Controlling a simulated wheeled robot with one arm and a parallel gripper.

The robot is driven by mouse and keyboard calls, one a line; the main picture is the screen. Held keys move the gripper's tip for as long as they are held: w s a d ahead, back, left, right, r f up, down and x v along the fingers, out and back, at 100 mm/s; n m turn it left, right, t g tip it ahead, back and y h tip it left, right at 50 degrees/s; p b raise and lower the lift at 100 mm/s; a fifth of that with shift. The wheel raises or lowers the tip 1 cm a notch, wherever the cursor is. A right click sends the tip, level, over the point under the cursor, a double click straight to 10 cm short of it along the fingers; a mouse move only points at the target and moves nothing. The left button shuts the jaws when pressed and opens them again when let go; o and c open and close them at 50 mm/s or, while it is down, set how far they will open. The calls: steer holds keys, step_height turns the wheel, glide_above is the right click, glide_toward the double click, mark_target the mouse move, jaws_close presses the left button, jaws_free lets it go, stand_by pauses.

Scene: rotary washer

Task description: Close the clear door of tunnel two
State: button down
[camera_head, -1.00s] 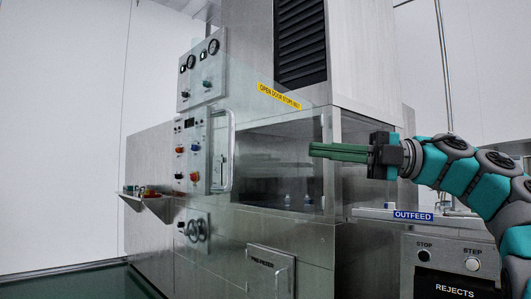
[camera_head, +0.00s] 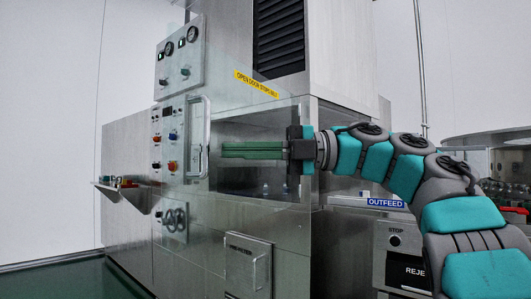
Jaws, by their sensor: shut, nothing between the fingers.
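The clear door (camera_head: 262,112) is a see-through panel on the steel washer, with a yellow label reading OPEN DOOR STOPS BELT near its top. Its upright bar handle (camera_head: 197,137) is at the left edge and overlaps the control panel in the picture. The door looks swung out from the opening, with its left side nearer to me; the exact angle is hard to tell. My gripper (camera_head: 224,151) is shut and empty, its long green fingers pointing left, just right of the handle. I cannot tell whether the fingers touch the door or which side of it they are on.
The control panel (camera_head: 168,138) with buttons and gauges is behind the handle. A small shelf (camera_head: 125,193) juts out at left. The PRE-FILTER hatch (camera_head: 248,262) is below. The OUTFEED sign (camera_head: 386,202) and reject station (camera_head: 402,250) lie at right, below my arm.

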steer(key=shift+w+a, duration=1.1)
steer(key=shift+a, duration=0.1)
steer(key=shift+a, duration=0.1)
